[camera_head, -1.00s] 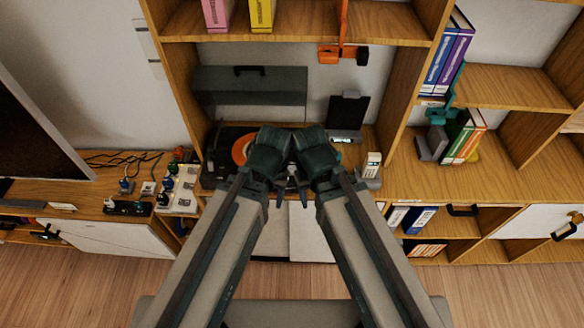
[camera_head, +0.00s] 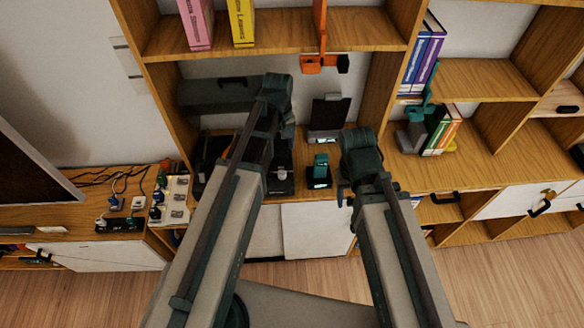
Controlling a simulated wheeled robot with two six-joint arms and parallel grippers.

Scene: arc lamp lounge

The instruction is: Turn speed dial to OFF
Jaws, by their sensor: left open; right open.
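A dark record player (camera_head: 212,155) sits in the low middle bay of the wooden shelving. My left arm crosses in front of it and hides most of it, with only a sliver of the orange record label showing. I cannot make out the speed dial. My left gripper (camera_head: 286,130) is raised over the player's right side, mostly hidden by its own arm. My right gripper (camera_head: 344,196) is open and empty at the bay's front edge, to the right of the player and apart from it.
A small teal item on a black stand (camera_head: 319,172) is between the player and my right gripper. A black upright panel (camera_head: 328,115) stands behind it. A white switch strip (camera_head: 178,200) is left of the player. An orange bracket (camera_head: 322,63) hangs from the shelf above.

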